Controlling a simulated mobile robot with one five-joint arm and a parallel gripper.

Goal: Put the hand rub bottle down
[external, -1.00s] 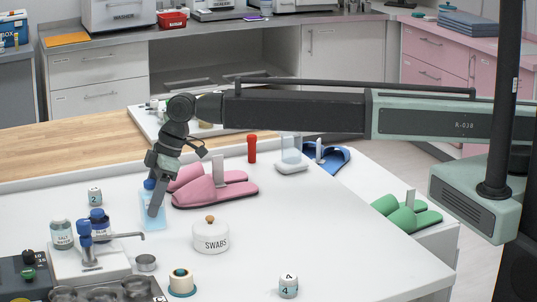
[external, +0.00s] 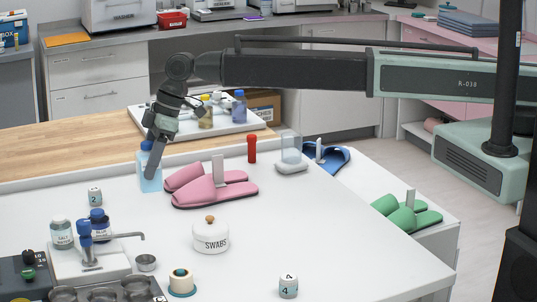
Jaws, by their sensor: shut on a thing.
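The hand rub bottle (external: 145,183) is clear light blue with a blue cap, at the left part of the white table (external: 250,270). My gripper (external: 152,172) is shut on it from above, and a dark finger covers part of its front. The bottle is close to upright, left of the pink slippers. It appears to be above the tabletop, but how far is hard to tell.
Pink slippers (external: 196,190) lie just right of the bottle. A tray (external: 240,124) with bottles is behind. White tabletop is bare below the bottle.

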